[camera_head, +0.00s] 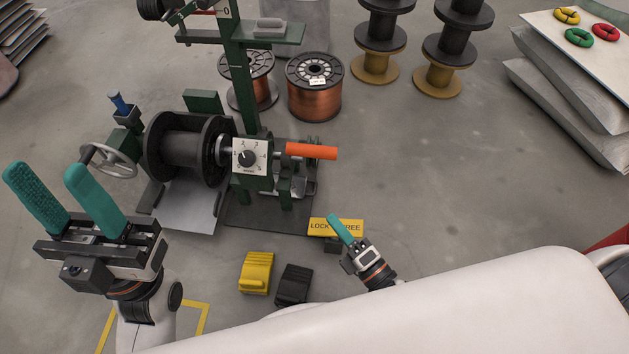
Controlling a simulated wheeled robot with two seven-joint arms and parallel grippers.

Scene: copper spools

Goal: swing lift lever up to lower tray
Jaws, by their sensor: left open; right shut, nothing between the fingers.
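A green winding machine stands left of centre in the head view. A lever with an orange handle (312,151) sticks out level to the right from it, beside a white numbered dial (250,157). I cannot tell for sure that this is the lift lever. A grey sloping tray (187,208) lies under an empty black spool (189,147) on the machine. My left gripper (47,178) is open and empty, at the left, in front of the handwheel. My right gripper (335,222) is shut and empty, below the orange handle and apart from it, overlapping the yellow LOCK/FREE label (342,227).
Yellow (257,272) and black (294,284) pedals lie on the floor in front of the machine. A grey handwheel (108,160) is at its left. Copper spools (314,90) stand behind. The floor to the right is clear up to stacked sheets (570,100).

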